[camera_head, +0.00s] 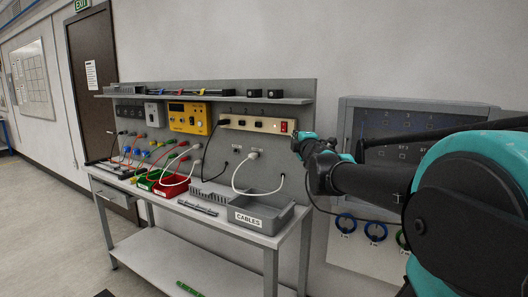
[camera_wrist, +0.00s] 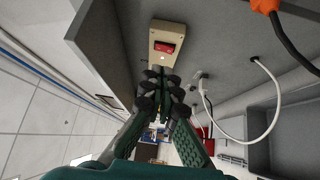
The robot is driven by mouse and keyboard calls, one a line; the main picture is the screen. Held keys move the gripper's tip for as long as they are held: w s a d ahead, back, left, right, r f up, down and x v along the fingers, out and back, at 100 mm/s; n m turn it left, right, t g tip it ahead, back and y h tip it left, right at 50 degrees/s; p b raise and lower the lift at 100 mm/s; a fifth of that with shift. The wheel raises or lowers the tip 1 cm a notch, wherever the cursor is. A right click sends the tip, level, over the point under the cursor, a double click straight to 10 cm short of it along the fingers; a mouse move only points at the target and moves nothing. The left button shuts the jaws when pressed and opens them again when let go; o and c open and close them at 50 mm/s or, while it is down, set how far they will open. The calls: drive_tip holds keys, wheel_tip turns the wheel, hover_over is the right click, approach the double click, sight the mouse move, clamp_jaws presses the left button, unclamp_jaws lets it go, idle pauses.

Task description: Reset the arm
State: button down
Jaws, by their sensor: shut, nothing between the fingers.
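My arm comes in from the right in the head view. My gripper (camera_head: 297,142) is at its far end, beside the right end of a beige power strip (camera_head: 255,124) on the grey back panel. In the wrist view the fingers of my gripper (camera_wrist: 166,78) are together with nothing between them. They point at the strip's end, where a red switch (camera_wrist: 164,47) shows just past the fingertips. Whether the fingers touch the strip, I cannot tell.
The workbench (camera_head: 262,238) carries a grey CABLES bin (camera_head: 255,222), red and green bins and several cables. A white cable (camera_head: 238,180) loops from the panel. A grey cabinet (camera_head: 352,115) and blue rings (camera_head: 345,222) are at right. Floor at left is clear.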

drive_tip(key=s+d+f+m+g+h, duration=0.2)
drive_tip(key=s+d+f+m+h, duration=0.1)
drive_tip(key=f+m, duration=0.3)
drive_tip(key=s+d+f+m+g+h, duration=0.2)
drive_tip(key=s+d+f+m, duration=0.15)
drive_tip(key=f, duration=0.55)
drive_tip(key=s+a+f+m+g+y, duration=0.1)
drive_tip(key=s+f+m+g, duration=0.2)
drive_tip(key=s+f, duration=0.45)
drive_tip(key=s+f+m+g, duration=0.3)
drive_tip(key=s+f, duration=0.2)
drive_tip(key=f, duration=0.6)
drive_tip(key=s+a+f+m+g+y, duration=0.2)
drive_tip(key=s+a+f, duration=0.4)
drive_tip(key=s+f, duration=0.3)
drive_tip(key=shift+s+a+f+g+y, duration=0.25)
drive_tip(key=shift+s+g+y, duration=0.25)
drive_tip(key=shift+s+g, duration=0.7)
drive_tip(key=shift+m, duration=0.25)
